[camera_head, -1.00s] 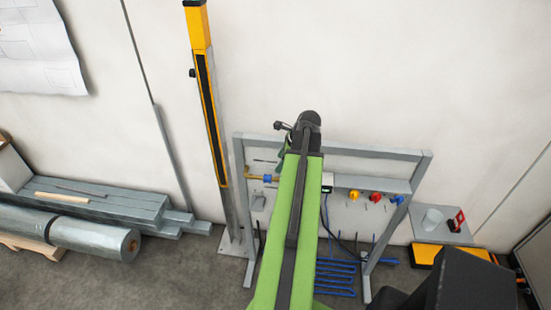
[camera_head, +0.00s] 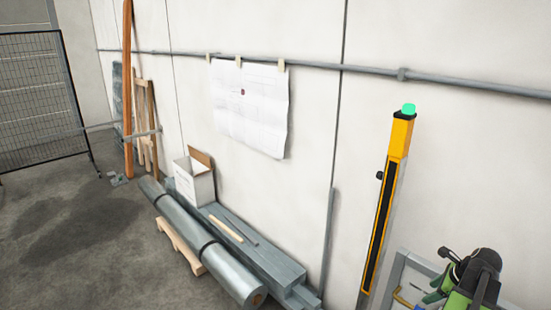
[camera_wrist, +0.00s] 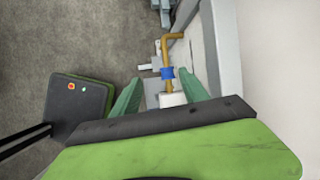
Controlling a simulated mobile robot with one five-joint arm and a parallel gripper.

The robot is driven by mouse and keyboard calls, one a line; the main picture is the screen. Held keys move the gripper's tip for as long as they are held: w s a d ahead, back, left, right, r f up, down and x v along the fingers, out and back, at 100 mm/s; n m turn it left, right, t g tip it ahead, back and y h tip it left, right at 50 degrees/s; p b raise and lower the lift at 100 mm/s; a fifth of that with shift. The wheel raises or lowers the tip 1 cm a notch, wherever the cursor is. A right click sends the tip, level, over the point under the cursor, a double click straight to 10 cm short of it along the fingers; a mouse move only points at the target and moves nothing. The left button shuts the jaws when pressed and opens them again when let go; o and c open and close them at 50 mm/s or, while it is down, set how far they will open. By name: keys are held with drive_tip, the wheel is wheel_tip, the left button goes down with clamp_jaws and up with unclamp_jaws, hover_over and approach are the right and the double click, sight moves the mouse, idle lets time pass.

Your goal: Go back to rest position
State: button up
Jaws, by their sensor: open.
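My gripper (camera_wrist: 160,80) shows in the wrist view as two green fingers spread apart, with nothing held between them. Beyond the gap is a brass pipe with a blue fitting (camera_wrist: 167,73) beside the grey frame (camera_wrist: 213,50); I cannot tell how far off it is. In the head view my wrist is at the lower right corner, in front of the grey frame (camera_head: 397,270). My fingers are mostly hidden there, and most of my arm is out of the picture.
A yellow and black column (camera_head: 386,205) with a green lamp stands by the wall. Left of it lie metal beams (camera_head: 262,258), a long roll (camera_head: 200,243) on a pallet and a white box (camera_head: 194,183). A mesh fence (camera_head: 35,100) is at far left; the floor before it is open.

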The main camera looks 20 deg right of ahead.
drive_tip(key=w+a+f+n+g+y+b, duration=0.15)
drive_tip(key=w+a+n, duration=0.25)
drive_tip(key=w+a, duration=0.9)
drive_tip(key=w+a+f+n+y+b, duration=0.1)
drive_tip(key=w+a+f+n+b, duration=0.2)
drive_tip(key=w+a, duration=1)
drive_tip(key=s+a+f+n+g+b, duration=0.15)
drive_tip(key=a+n, duration=0.45)
drive_tip(key=a, duration=0.7)
drive_tip(key=s+a+f+n+g, duration=0.15)
drive_tip(key=a+n, duration=0.35)
drive_tip(key=a, duration=0.7)
drive_tip(key=shift+s+a+f+n+g+h, duration=0.15)
drive_tip(key=shift+s+a+n+h, duration=0.45)
drive_tip(key=shift+n, duration=1.45)
drive_tip(key=shift+s+a+f+n+h, duration=0.3)
drive_tip(key=shift+s+n, duration=0.6)
drive_tip(key=shift+n, duration=1.1)
drive_tip(key=shift+s+a+f+n+g+h, duration=0.15)
drive_tip(key=shift+s+a+n+h, duration=0.45)
drive_tip(key=shift+n, duration=1.45)
drive_tip(key=shift+s+d+y, duration=0.1)
drive_tip(key=shift+y, duration=0.15)
